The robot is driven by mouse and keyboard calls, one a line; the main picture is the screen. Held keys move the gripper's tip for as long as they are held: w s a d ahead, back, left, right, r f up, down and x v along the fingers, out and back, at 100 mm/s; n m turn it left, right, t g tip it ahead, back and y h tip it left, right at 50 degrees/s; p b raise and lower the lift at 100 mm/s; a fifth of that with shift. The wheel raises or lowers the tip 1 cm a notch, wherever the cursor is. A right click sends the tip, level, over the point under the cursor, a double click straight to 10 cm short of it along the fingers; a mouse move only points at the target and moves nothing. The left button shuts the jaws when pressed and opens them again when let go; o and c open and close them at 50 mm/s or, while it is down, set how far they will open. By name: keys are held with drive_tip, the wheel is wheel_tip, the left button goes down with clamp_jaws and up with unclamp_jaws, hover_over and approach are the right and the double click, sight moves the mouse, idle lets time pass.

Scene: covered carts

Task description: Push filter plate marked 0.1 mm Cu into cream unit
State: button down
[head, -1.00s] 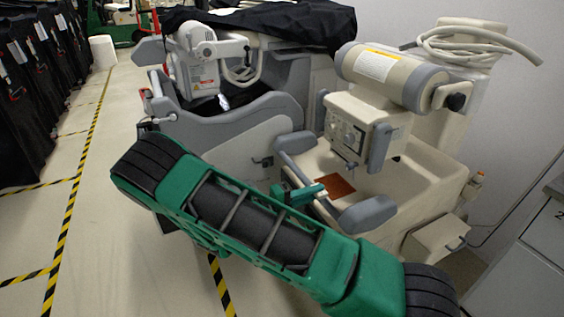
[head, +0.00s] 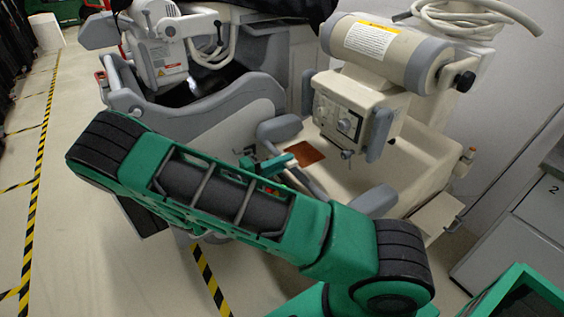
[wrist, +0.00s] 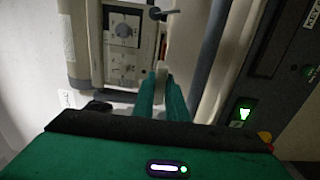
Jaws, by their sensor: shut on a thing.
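A copper-brown square plate (head: 305,153) is held out in front of my gripper (head: 287,161). No marking on it is legible. My gripper is shut on this plate; its green fingers also show in the wrist view (wrist: 162,97), with a thin pale edge between them. The cream unit (head: 415,135) stands at right, with a cylindrical head above a boxy front block (head: 355,110). The plate is left of and below this block, apart from it in the head view. The block's dial panel shows ahead of the fingers in the wrist view (wrist: 124,40). No slot is clearly visible.
A grey-and-white covered cart unit (head: 200,120) stands left of the cream unit. Grey handles (head: 372,202) flank the cream unit's tray. A numbered cabinet (head: 540,215) is at right. The striped floor at left is open.

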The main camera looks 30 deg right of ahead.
sight(301, 156)
drive_tip(key=shift+s+a, duration=0.1)
drive_tip(key=shift+s, duration=0.05)
drive_tip(key=shift+d, duration=2.9)
drive_tip(key=d, duration=0.8)
drive_tip(key=shift+w+d, duration=0.2)
idle(2.6)
drive_tip(key=shift+s+a, duration=0.15)
drive_tip(key=shift+a, duration=3.7)
